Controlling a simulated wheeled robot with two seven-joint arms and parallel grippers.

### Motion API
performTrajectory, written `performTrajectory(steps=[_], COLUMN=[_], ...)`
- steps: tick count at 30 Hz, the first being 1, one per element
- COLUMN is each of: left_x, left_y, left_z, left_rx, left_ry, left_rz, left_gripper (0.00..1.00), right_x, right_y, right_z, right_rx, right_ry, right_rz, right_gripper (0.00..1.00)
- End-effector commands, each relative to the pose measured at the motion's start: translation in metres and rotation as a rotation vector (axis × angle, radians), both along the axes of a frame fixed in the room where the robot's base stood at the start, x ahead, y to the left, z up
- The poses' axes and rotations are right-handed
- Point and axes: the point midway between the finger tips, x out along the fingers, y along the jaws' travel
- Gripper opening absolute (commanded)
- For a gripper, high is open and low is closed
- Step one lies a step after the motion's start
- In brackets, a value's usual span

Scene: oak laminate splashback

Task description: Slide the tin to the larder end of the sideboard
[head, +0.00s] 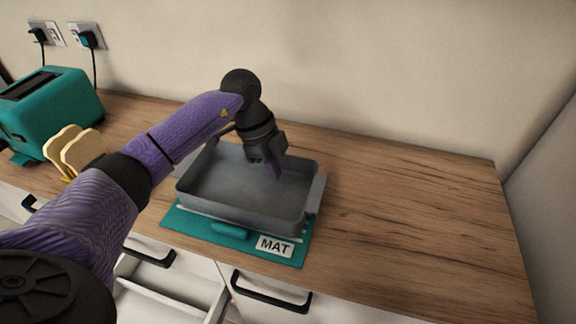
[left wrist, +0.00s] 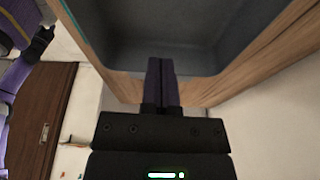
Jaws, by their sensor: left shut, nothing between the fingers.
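The tin (head: 240,212) is a grey, open rectangular pan. It sits on the teal mat (head: 185,223) labelled MAT, with a pale flat piece showing at its sides. It looks empty. My left gripper (head: 274,171) reaches over the tin from the left, shut and empty, its purple fingers pointing down near the tin's back wall. In the left wrist view the shut fingers (left wrist: 160,75) overlap the rim of the tin (left wrist: 150,35). I cannot tell whether they touch it. My right gripper is not in view.
The wooden sideboard top (head: 420,220) is clear right of the tin, up to a grey side panel (head: 550,180). A teal toaster (head: 55,110) and bread slices (head: 80,152) stand at the left. A drawer (head: 165,305) below looks open. Plugged sockets (head: 85,37) are on the wall.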

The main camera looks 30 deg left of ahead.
Motion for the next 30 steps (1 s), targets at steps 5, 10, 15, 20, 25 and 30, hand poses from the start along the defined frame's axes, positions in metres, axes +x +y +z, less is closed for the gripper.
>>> performTrajectory(steps=[5, 10, 15, 20, 25, 30], left_x=[0.002, 0.006, 0.009, 0.011, 0.01, 0.01], left_y=[-0.011, -0.031, -0.05, -0.056, -0.056, -0.056], left_z=[-0.043, -0.059, -0.058, -0.057, -0.057, -0.055], left_rx=[0.0, -0.002, 0.0, 0.001, 0.001, 0.001], left_ry=[0.003, -0.003, -0.003, -0.002, -0.002, -0.002], left_rz=[-0.002, -0.006, -0.004, -0.001, -0.001, -0.001], left_gripper=[0.0, 0.0, 0.0, 0.0, 0.0, 0.0], right_x=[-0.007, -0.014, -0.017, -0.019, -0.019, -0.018], right_y=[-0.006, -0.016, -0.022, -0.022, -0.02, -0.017], right_z=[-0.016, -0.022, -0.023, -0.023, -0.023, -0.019], right_rx=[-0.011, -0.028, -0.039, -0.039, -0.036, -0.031], right_ry=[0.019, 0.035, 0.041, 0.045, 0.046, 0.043], right_rz=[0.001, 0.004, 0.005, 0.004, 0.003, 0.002], right_gripper=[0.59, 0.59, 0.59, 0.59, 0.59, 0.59])
